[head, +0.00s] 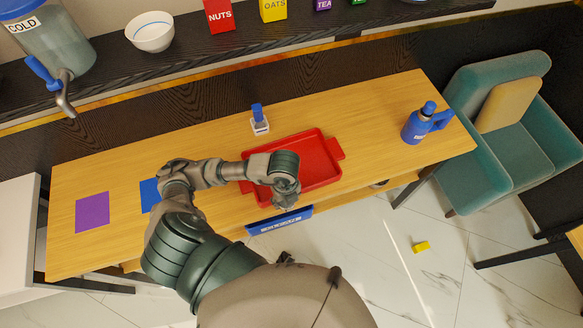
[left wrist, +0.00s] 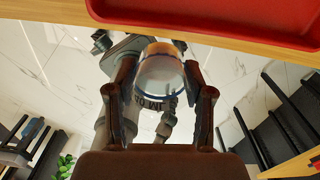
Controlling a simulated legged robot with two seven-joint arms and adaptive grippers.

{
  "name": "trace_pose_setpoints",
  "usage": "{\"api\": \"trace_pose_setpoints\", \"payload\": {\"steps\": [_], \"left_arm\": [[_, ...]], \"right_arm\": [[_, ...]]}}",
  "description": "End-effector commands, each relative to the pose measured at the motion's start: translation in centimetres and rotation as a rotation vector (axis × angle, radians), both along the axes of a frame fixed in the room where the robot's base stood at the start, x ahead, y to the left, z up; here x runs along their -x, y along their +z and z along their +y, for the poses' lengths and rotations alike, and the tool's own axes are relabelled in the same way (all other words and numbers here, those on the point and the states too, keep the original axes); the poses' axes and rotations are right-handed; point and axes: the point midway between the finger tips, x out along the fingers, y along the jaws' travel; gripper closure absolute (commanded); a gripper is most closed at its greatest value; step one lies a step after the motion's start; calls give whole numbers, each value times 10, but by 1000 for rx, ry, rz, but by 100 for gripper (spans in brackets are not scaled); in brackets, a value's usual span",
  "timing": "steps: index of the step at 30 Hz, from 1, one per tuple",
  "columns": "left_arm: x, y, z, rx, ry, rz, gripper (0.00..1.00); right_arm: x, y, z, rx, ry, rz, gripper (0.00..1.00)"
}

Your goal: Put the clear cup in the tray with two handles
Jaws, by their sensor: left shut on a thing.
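The red tray (head: 316,160) with two handles lies on the wooden table. Part of my left arm and gripper covers its left side in the head view. In the left wrist view the tray's edge (left wrist: 215,18) runs along the top. My left gripper (head: 286,196) is at the tray's front left, by the table's front edge. In the left wrist view its fingers (left wrist: 158,88) are shut on the clear cup (left wrist: 160,72), one on each side. The cup is see-through with a blue rim band. In the head view I cannot make the cup out. My right gripper is not in view.
A small white holder with a blue top (head: 260,120) stands behind the tray. A blue jug (head: 425,122) stands at the table's right end. Purple (head: 92,212) and blue (head: 150,194) mats lie left.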

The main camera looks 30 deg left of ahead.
Motion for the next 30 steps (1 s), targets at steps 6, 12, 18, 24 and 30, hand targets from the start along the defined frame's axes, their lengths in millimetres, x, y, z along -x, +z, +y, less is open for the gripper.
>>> {"api": "trace_pose_setpoints", "payload": {"steps": [6, 12, 18, 24, 30], "left_arm": [[10, -2, 3, -2, 279, -5, 89], [-20, -5, 16, -5, 327, -8, 89], [-76, -10, 39, -3, 325, -8, 89], [-120, -15, 58, -2, 321, -7, 89], [-136, -18, 65, -1, 317, -5, 89]], "right_arm": [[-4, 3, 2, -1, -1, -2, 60], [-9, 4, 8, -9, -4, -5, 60], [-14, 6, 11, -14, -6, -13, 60], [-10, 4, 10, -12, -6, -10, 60], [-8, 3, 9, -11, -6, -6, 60]]}}
